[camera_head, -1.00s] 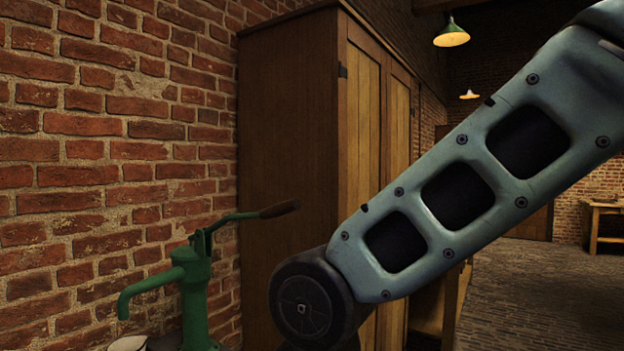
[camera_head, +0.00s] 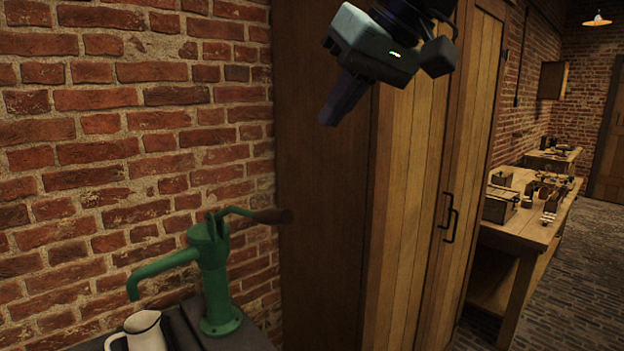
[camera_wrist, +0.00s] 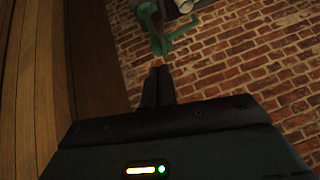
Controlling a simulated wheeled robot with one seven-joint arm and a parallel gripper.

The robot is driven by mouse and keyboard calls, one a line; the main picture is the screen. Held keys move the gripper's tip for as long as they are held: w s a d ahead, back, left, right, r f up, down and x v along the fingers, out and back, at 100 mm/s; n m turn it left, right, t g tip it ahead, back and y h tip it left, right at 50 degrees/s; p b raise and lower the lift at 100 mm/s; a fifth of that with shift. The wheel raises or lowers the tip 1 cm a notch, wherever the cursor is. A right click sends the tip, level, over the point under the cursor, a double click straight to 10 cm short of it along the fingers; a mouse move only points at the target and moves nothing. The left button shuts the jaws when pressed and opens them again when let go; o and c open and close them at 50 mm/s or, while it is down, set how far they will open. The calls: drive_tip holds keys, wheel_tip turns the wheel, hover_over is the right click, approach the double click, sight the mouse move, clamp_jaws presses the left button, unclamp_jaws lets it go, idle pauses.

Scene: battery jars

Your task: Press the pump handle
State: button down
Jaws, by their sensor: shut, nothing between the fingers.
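The green pump (camera_head: 213,270) stands on a dark counter against the brick wall. Its handle (camera_head: 270,215) has a brown grip and sticks out to the right, slightly drooping at the end. My gripper (camera_head: 328,118) is high up at the right, in front of the cupboard, above and apart from the handle. It is shut and empty. In the wrist view the shut fingers (camera_wrist: 158,72) point toward the pump (camera_wrist: 150,18), which shows near the top edge. The pump's handle is hard to make out there.
A white jug (camera_head: 145,330) stands under the spout on the dark counter (camera_head: 184,325). A tall wooden cupboard (camera_head: 325,230) rises close to the right of the handle. A workbench (camera_head: 525,226) with several small items is farther right. The air between gripper and handle is clear.

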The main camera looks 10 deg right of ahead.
drive_tip(key=shift+f, duration=0.15)
drive_tip(key=s+d+f+p+x, duration=0.1)
drive_tip(key=p+x, duration=0.3)
drive_tip(key=x, duration=0.8)
drive_tip(key=shift+s+a+f, duration=0.25)
drive_tip(key=shift+s+f, duration=0.15)
drive_tip(key=shift+f, duration=0.2)
drive_tip(key=shift+f, duration=0.1)
